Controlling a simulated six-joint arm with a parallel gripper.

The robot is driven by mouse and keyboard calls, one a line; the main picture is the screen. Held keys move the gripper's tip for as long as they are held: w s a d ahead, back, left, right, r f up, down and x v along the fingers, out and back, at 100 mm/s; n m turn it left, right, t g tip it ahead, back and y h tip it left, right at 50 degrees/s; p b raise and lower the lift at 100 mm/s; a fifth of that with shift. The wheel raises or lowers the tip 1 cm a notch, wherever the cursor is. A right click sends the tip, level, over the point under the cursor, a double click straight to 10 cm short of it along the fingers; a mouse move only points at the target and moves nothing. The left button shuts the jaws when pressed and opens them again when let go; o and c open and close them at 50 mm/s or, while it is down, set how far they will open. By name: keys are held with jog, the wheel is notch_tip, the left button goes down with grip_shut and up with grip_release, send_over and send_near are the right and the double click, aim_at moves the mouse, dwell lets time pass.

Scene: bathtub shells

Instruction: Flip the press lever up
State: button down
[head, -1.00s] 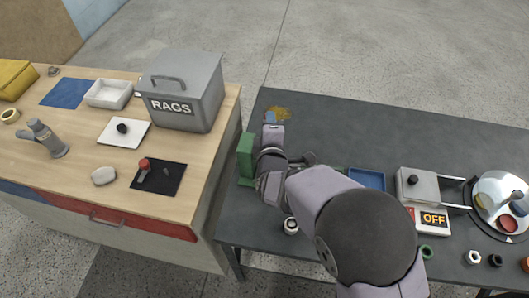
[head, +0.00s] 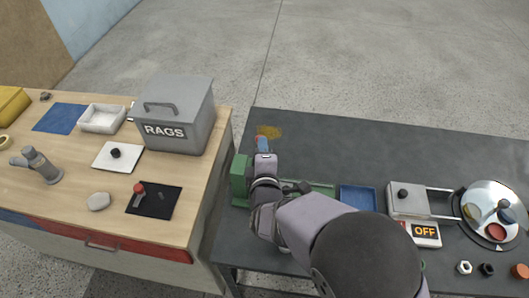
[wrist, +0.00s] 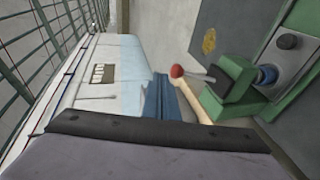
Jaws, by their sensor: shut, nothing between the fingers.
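A green press (head: 240,180) stands at the left end of the dark table, partly hidden by my arm. In the wrist view the green press (wrist: 229,85) is at the upper right. Its lever, a thin rod with a red ball knob (wrist: 177,71), points left from the green block. In the head view I cannot make out this lever. My gripper (head: 263,157) is shut and empty, over the left part of the dark table beside the press. Its fingertips are not clear in the wrist view, so I cannot tell whether they touch the lever.
The dark table (head: 370,150) also holds a blue tray (head: 358,199), an OFF sign (head: 425,231) and a round dish (head: 490,194). A wooden bench (head: 75,200) to the left carries a RAGS box (head: 180,105) and a black plate with a red-knobbed lever (head: 139,189).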

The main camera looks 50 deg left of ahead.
jog(key=s+d+r+b, duration=0.2)
jog(key=s+d+r, duration=0.2)
jog(key=d+r, duration=0.1)
jog(key=shift+d+r+b, duration=0.3)
jog(key=shift+d+b, duration=0.1)
jog(key=shift+d, duration=0.5)
jog(key=w+d+f+m+h, duration=0.45)
jog(key=w+d+m, duration=0.25)
jog(key=w+d, duration=0.5)
jog(key=w+d+f+m+g+h, duration=0.1)
jog(key=w+d+f+m+h, duration=0.1)
jog(key=w+d+m, duration=0.3)
jog(key=d+f+m+g+h, duration=0.1)
jog(key=d+f+m, duration=0.15)
jog(key=d, duration=0.45)
jog(key=s+d+f+m+g+h, duration=0.1)
jog(key=s+d+m+g, duration=0.1)
jog(key=d, duration=0.7)
jog(key=s+d+f+m+g+h, duration=0.1)
jog(key=s+d+m+g+h, duration=0.1)
jog(key=s+d+m, duration=0.2)
jog(key=s+d+f+m+g+h, duration=0.1)
jog(key=s+d+m, duration=0.3)
jog(key=d+m, duration=0.4)
jog(key=d+g+h, duration=0.1)
jog(key=d, duration=0.5)
jog(key=shift+f, duration=0.4)
jog(key=shift+w, duration=0.1)
